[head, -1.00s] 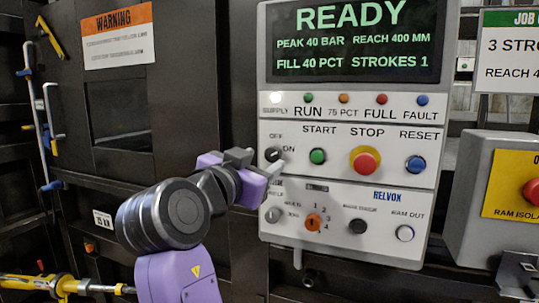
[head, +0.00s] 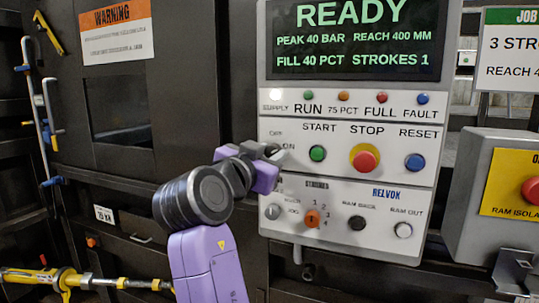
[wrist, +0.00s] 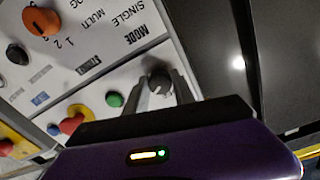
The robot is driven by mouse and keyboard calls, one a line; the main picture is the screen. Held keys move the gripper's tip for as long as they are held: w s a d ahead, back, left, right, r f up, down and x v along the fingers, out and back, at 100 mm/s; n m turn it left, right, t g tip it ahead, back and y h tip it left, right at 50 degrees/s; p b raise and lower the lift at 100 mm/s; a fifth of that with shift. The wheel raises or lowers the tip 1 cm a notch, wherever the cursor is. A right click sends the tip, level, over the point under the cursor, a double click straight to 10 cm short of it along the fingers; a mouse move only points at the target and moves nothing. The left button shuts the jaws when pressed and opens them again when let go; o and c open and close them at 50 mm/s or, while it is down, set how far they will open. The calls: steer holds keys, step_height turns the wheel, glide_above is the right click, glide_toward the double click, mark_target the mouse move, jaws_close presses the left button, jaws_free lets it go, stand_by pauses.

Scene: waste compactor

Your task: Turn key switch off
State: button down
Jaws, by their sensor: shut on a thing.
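The key switch (wrist: 159,80) is a small dark round knob on the light control panel (head: 335,186), left of the green START button (head: 318,153) and by the OFF/ON labels. My gripper (head: 273,152) reaches it from the left in the head view and mostly hides it there. In the wrist view, the two grey fingers of my gripper (wrist: 162,88) stand on either side of the knob, shut on it. I cannot read which position the key points to.
A red STOP button (head: 365,160) and a blue RESET button (head: 415,162) are to the right. The orange strokes selector (head: 312,218) and a grey mode knob (head: 272,212) sit below. The screen (head: 355,38) reads READY. A yellow tool (head: 65,281) is at lower left.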

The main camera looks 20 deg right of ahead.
steer(key=shift+n, duration=0.3)
steer(key=n+p, duration=0.3)
steer(key=n, duration=0.2)
steer(key=shift+d+r, duration=0.1)
steer(key=n+p, duration=0.2)
steer(key=n, duration=0.1)
steer(key=shift+n, duration=0.4)
steer(key=shift+n+p, duration=0.85)
steer(key=shift+n, duration=0.35)
steer(key=c, duration=1.1)
jaws_free()
steer(key=shift+o, duration=0.2)
